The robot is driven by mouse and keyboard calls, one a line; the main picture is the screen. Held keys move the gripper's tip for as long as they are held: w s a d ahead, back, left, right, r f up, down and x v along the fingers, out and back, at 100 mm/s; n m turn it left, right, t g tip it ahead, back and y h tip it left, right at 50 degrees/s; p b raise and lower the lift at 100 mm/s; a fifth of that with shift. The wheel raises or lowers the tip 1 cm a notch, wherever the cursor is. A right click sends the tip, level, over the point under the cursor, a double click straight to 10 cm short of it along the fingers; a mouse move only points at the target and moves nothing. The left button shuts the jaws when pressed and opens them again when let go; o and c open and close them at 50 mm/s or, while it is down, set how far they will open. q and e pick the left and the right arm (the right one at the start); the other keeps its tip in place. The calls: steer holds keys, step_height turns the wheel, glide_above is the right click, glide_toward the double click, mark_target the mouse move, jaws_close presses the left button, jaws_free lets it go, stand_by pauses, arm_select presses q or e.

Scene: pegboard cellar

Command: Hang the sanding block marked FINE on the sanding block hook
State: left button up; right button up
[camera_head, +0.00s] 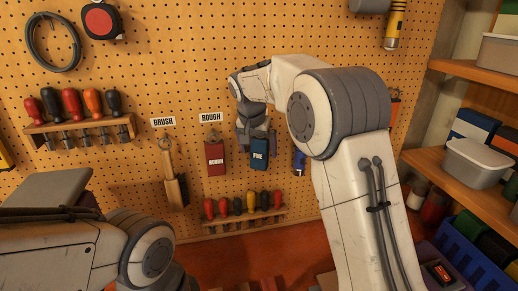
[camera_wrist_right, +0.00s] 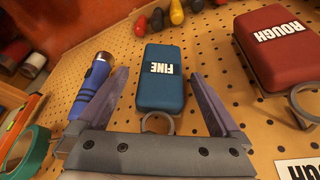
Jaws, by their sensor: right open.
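The blue sanding block marked FINE (camera_head: 259,155) is upright against the pegboard, right of the red ROUGH block. In the wrist view the FINE block (camera_wrist_right: 163,77) shows its label and a metal ring (camera_wrist_right: 158,123) at its top end. My right gripper (camera_head: 257,142) is open at the block's upper part, with its fingers (camera_wrist_right: 153,80) on either side and gaps between them and the block. The hook at the FINE block is hidden behind my gripper, so I cannot tell whether the ring is on it. My left arm shows at lower left, its gripper out of view.
The red ROUGH block (camera_head: 215,158) hangs close on the left, under the ROUGH label (camera_head: 211,117). A blue flashlight (camera_head: 299,160) is close on the right. A brush (camera_head: 174,180) hangs further left. A screwdriver rack (camera_head: 245,222) is below. Shelves (camera_head: 470,170) stand at right.

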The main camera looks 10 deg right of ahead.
steer(key=b+v, duration=0.2)
steer(key=v, duration=0.8)
steer(key=shift+r, duration=0.2)
steer(key=shift+s, duration=0.1)
steer(key=p+x, duration=0.2)
steer(key=x, duration=0.8)
steer(key=shift+f, duration=0.1)
steer(key=shift+s+b, duration=0.55)
steer(key=shift+s, duration=0.05)
steer(key=shift+s+r, duration=0.25)
steer(key=shift+s, duration=0.1)
steer(key=shift+r, duration=0.1)
